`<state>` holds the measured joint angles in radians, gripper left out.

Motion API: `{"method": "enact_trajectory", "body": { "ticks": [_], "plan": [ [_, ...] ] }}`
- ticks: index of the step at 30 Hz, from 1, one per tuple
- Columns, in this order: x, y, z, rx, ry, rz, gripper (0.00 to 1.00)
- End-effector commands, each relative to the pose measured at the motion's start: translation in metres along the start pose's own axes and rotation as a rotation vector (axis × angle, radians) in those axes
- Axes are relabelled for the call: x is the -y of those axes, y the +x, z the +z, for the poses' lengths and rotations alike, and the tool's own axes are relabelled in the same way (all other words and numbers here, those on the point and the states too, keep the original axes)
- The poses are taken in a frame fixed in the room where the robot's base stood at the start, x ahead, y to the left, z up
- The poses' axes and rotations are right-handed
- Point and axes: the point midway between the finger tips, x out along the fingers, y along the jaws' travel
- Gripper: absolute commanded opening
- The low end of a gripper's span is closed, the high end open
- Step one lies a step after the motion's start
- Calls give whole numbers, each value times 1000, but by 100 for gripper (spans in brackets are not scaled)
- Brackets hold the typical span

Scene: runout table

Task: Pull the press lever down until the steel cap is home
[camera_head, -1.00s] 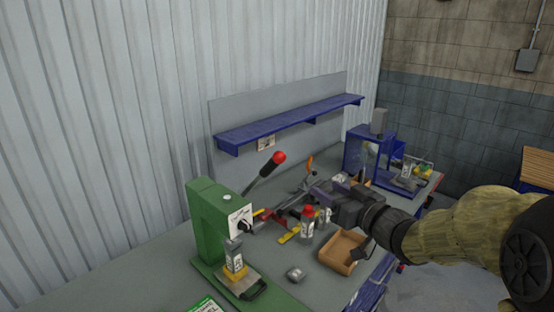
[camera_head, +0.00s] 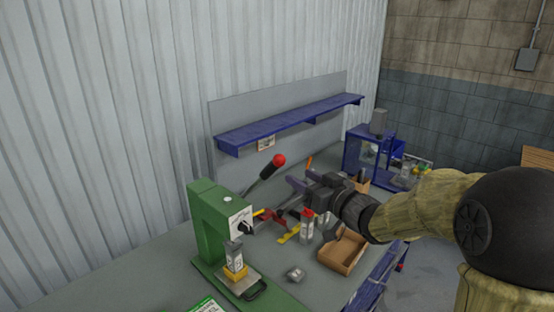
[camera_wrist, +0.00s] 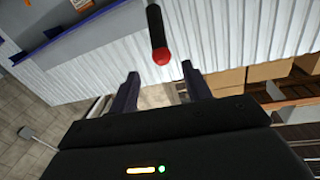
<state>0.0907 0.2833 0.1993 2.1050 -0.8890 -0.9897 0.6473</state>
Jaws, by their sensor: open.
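A green press (camera_head: 207,222) stands on the table at the left. Its black lever slants up to the right and ends in a red knob (camera_head: 279,160). The red knob also shows in the wrist view (camera_wrist: 162,56), just beyond the space between the fingers. My gripper (camera_head: 291,183) is open and empty, close to the knob's lower right in the head view, with the fingers pointing toward the lever. Whether they touch it I cannot tell. Under the press ram, a grey and yellow piece (camera_head: 235,262) sits on the press base. The steel cap cannot be told apart there.
A cardboard box (camera_head: 343,252), a red-topped bottle (camera_head: 307,224) and a small metal part (camera_head: 295,274) are on the table (camera_head: 150,272). A blue wall shelf (camera_head: 290,125) is behind. A blue machine (camera_head: 375,152) stands at the far end.

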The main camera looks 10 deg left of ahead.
Motion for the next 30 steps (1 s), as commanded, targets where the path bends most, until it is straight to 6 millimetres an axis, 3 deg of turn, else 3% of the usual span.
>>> {"method": "enact_trajectory", "body": {
  "ticks": [16,21,29,30],
  "plan": [
    [1,94,-2,0,1,-2,49],
    [1,106,-1,0,1,-1,49],
    [0,107,0,0,0,0,49],
    [0,107,0,0,0,0,43]
  ]
}}
